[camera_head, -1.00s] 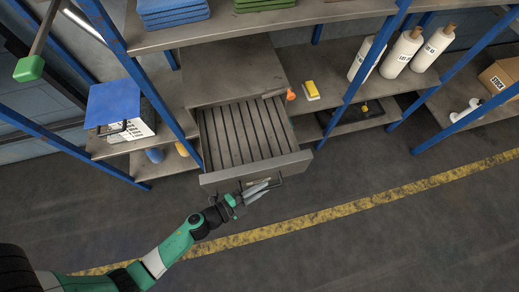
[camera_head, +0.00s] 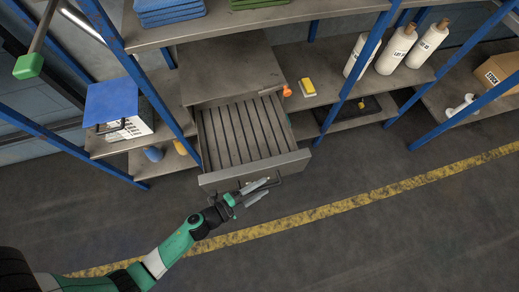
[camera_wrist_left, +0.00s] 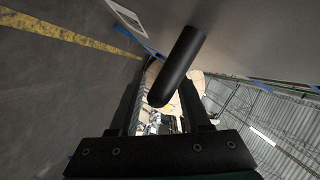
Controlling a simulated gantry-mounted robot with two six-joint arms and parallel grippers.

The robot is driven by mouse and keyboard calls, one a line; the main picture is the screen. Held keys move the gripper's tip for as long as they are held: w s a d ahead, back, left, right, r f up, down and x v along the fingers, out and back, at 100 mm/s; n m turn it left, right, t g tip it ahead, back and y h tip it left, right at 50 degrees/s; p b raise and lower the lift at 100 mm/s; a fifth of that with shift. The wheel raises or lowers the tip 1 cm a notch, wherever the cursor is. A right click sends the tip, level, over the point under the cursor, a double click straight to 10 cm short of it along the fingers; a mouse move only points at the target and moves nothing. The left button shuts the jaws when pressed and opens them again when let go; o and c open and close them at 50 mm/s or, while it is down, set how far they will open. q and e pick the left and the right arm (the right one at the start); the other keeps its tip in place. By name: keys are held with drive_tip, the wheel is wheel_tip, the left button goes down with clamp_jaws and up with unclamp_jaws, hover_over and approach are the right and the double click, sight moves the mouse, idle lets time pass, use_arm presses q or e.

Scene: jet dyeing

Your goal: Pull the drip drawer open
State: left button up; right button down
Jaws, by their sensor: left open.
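The drip drawer (camera_head: 252,168) is a grey metal tray with a slatted floor. It stands pulled out of its housing under the shelf in the head view, its inside exposed. A dark bar handle (camera_head: 281,179) is on its front. My left gripper (camera_head: 262,190) is at the handle, its two fingers apart. In the left wrist view, the dark handle bar (camera_wrist_left: 178,68) reaches into the space between the fingers of my left gripper (camera_wrist_left: 168,95). I cannot tell whether either finger touches the bar. My right gripper is not in view.
Blue posts (camera_head: 352,75) frame the shelves. A blue-topped box (camera_head: 113,108) stands left. Open floor with a yellow line (camera_head: 330,213) lies in front.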

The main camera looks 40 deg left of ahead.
use_arm(q)
drive_tip(key=p+v, duration=0.5)
drive_tip(key=v, duration=0.6)
drive_tip(key=shift+s, duration=0.3)
drive_tip(key=shift+r, duration=0.15)
